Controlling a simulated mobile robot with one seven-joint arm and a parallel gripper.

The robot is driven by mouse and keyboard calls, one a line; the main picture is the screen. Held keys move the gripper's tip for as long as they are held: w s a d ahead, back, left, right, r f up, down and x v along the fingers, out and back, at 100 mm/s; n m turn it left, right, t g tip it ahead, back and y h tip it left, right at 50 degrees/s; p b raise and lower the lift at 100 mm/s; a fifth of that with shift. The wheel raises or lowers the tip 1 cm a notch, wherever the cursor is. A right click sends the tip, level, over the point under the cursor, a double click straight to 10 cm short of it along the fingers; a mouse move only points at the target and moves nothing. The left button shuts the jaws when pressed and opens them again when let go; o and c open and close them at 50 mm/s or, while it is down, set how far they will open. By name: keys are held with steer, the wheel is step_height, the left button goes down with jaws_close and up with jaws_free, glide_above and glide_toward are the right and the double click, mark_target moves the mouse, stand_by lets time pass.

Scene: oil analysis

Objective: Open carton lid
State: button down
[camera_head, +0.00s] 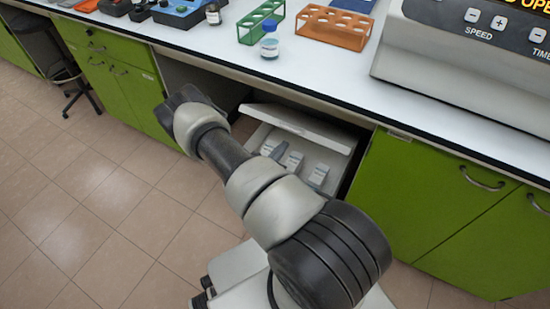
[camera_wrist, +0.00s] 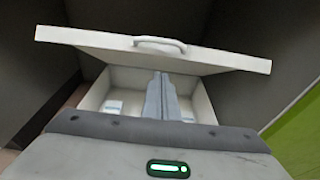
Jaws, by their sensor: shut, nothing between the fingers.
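The carton (camera_head: 334,183) is a white box in the open bay under the bench. Its white lid (camera_head: 300,126) is raised and tilted, so the inside shows from the front. In the wrist view the lid (camera_wrist: 220,60) with its handle (camera_wrist: 160,43) spans the top, above the open carton (camera_wrist: 97,91). My gripper (camera_wrist: 160,82) is shut and empty, its grey fingers reaching over the carton's inside, below the lid. Whether the fingers touch the lid is unclear. In the head view my arm hides most of the gripper.
Small labelled white containers (camera_head: 293,161) stand inside the carton. The bench top (camera_head: 215,42) overhangs the bay, with green cabinets (camera_head: 430,195) on the right and more on the left. A green rack (camera_head: 262,20), an orange rack (camera_head: 335,25) and a bottle (camera_head: 269,44) stand above.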

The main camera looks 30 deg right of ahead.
steer(key=shift+w+d+r, duration=0.15)
steer(key=shift+d+r, duration=0.1)
steer(key=shift+r, duration=0.35)
steer(key=shift+w+d+r, duration=0.2)
steer(key=shift+d+r, duration=0.1)
steer(key=shift+r, duration=0.25)
steer(key=shift+w+d+r, duration=0.15)
steer(key=shift+d+r, duration=0.1)
steer(key=shift+r, duration=0.35)
steer(key=shift+g+y, duration=0.3)
steer(key=shift+y, duration=0.3)
steer(key=d+r+p, duration=0.1)
steer(key=w+d+r+p, duration=0.1)
steer(key=r+p, duration=0.3)
steer(key=shift+w+d+r, duration=0.25)
steer(key=shift+w+d, duration=0.1)
steer(key=shift+d, duration=0.05)
steer(key=w+d+r, duration=0.1)
steer(key=d+r+p, duration=0.1)
steer(key=d+r, duration=0.1)
steer(key=shift+w+d, duration=0.1)
steer(key=shift+w, duration=0.3)
steer(key=shift+f, duration=0.1)
